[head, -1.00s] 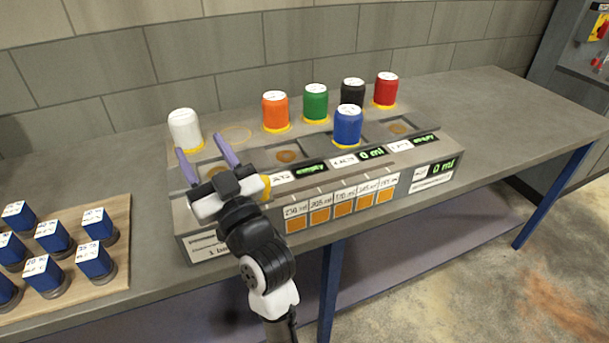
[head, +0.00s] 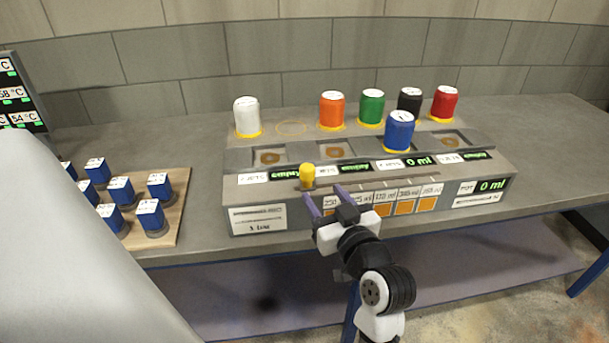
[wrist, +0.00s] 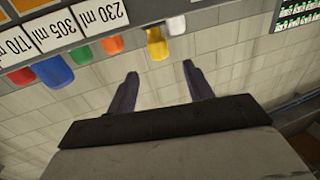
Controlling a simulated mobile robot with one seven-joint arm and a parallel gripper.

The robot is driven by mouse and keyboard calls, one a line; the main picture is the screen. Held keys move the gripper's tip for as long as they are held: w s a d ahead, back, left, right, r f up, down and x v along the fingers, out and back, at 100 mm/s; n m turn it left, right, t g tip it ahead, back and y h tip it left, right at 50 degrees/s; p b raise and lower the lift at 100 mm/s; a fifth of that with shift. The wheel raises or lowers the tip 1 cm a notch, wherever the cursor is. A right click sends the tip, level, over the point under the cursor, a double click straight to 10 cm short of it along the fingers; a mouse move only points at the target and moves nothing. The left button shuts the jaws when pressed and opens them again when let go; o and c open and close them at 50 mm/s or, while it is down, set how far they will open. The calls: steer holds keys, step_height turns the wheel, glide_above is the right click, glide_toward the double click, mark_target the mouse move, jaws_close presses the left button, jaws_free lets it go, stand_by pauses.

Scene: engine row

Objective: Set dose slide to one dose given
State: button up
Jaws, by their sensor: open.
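The dose slide is a yellow knob (head: 307,175) standing upright at the left end of a slot along the front of the grey dosing unit (head: 240,192). The knob also shows in the wrist view (wrist: 158,45), ahead of and between my fingers. Several volume labels with orange squares sit below the slot, to the right of the knob; 230 ml (wrist: 103,18) and 305 ml (wrist: 58,37) are legible in the wrist view. My gripper (head: 324,192) is open and empty, in front of the unit, with its fingertips just short of the knob and apart from it.
A blue cup (head: 399,132) stands in one well of the unit. White (head: 247,117), orange (head: 332,110), green (head: 371,107), black (head: 409,103) and red (head: 444,103) cups stand behind. A wooden board (head: 172,215) with several blue blocks lies left.

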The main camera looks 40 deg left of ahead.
mark_target(304, 164)
steer(key=b, duration=0.3)
steer(key=shift+w+a+f, duration=0.2)
steer(key=shift+a, duration=0.15)
steer(key=shift+b, duration=0.65)
steer(key=p+x, duration=0.1)
steer(key=x, duration=0.2)
steer(key=p+x, duration=0.1)
steer(key=x, duration=0.2)
steer(key=p+x, duration=0.1)
steer(key=x, duration=0.3)
steer(key=shift+w+r, duration=0.1)
steer(key=shift+r, duration=0.25)
steer(key=shift+w+a+f, duration=0.1)
steer(key=shift+w+a, duration=0.15)
steer(key=shift+a, duration=0.25)
jaws_close()
